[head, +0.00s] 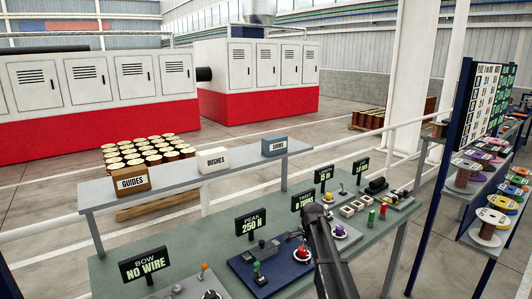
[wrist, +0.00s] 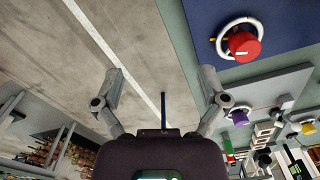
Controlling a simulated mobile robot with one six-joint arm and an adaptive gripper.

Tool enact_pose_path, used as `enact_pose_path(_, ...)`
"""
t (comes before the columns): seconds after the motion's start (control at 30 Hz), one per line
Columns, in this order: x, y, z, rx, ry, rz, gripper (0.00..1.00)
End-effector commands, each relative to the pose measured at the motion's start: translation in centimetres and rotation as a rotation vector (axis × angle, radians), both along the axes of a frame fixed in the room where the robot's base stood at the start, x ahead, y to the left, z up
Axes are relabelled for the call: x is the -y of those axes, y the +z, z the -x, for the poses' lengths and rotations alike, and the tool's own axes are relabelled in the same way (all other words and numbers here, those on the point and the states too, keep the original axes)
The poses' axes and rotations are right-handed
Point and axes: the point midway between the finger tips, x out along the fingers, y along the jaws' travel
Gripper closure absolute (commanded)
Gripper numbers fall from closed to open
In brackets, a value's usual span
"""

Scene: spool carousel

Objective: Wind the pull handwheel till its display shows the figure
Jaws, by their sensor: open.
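Several small handwheels stand on the green bench. One with a red hub (head: 303,252) sits on a blue plate; the wrist view shows its pale rim and red hub (wrist: 244,45) at upper right. A purple-hubbed wheel (head: 340,232) is to its right, also in the wrist view (wrist: 239,117). I cannot tell which wheel is the pull one. Displays read PEAK 250 N (head: 251,223) and BOW NO WIRE (head: 146,265); others are small or partly hidden. My gripper (wrist: 162,73) is open and empty, apart from the wheels, its fingers over the floor in the wrist view.
A raised shelf (head: 215,170) behind the bench carries boxes marked GUIDES (head: 131,181), BUSHES (head: 213,160) and SHIMS (head: 275,147). Small levers and posts crowd the bench top. A blue-framed rack (head: 490,205) with spools stands at right. White rails run behind the bench.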

Motion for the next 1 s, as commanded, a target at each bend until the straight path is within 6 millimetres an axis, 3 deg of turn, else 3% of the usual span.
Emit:
enact_pose_path(0.2, 0.0, 0.0, 0.0, 0.0, -0.001, 0.0, 0.07)
enact_pose_path(0.57, 0.3, -1.2, 3.3, 0.0, 0.128, 0.0, 0.07)
enact_pose_path(0.83, 0.4, -2.7, 7.3, 0.0, 0.297, 0.001, 0.07)
enact_pose_path(1.0, 0.5, -4.3, 11.8, -0.001, 0.476, 0.001, 0.07)
